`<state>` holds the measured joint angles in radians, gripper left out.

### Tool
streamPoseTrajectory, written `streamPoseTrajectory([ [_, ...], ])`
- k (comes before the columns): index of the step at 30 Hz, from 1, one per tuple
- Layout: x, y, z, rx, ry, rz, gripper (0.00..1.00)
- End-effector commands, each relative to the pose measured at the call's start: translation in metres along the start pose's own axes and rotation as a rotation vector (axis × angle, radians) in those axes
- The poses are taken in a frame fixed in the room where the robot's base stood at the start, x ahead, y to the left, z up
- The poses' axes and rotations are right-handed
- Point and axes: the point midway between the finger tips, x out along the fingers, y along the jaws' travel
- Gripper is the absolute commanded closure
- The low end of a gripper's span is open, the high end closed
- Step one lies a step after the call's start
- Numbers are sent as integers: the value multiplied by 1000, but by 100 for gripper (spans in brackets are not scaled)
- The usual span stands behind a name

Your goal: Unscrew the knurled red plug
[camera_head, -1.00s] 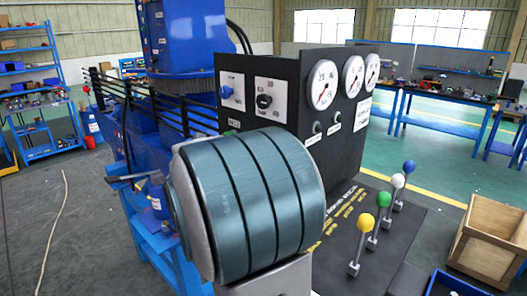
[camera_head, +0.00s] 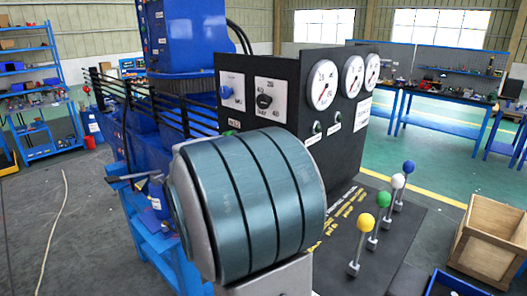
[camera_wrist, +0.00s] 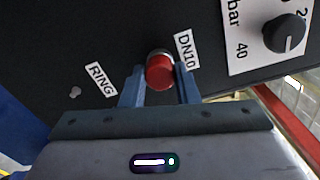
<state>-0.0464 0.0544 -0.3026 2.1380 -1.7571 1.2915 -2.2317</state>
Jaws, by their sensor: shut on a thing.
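The knurled red plug (camera_wrist: 160,72) shows in the wrist view on the black panel, beside the DN10 label (camera_wrist: 187,50). A metal collar shows just above it at the panel. My gripper (camera_wrist: 160,86) is in front of the panel with its two blue-grey fingers on either side of the plug, shut on it. The plug's knurling is too small to make out. In the head view my arm hides the plug and my gripper.
The black panel (camera_head: 290,85) carries several dials, a blue knob and a black knob (camera_wrist: 285,33). Levers with yellow, green, white and blue balls (camera_head: 367,223) stand at its right. A wooden crate (camera_head: 487,245) is on the floor at the right.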

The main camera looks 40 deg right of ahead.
Motion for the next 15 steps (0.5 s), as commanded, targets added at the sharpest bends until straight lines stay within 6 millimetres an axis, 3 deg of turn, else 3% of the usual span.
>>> streamPoseTrajectory([
  [9,-1,2,0,-329,-1,4,98],
  [15,-1,2,0,-422,-1,4,98],
])
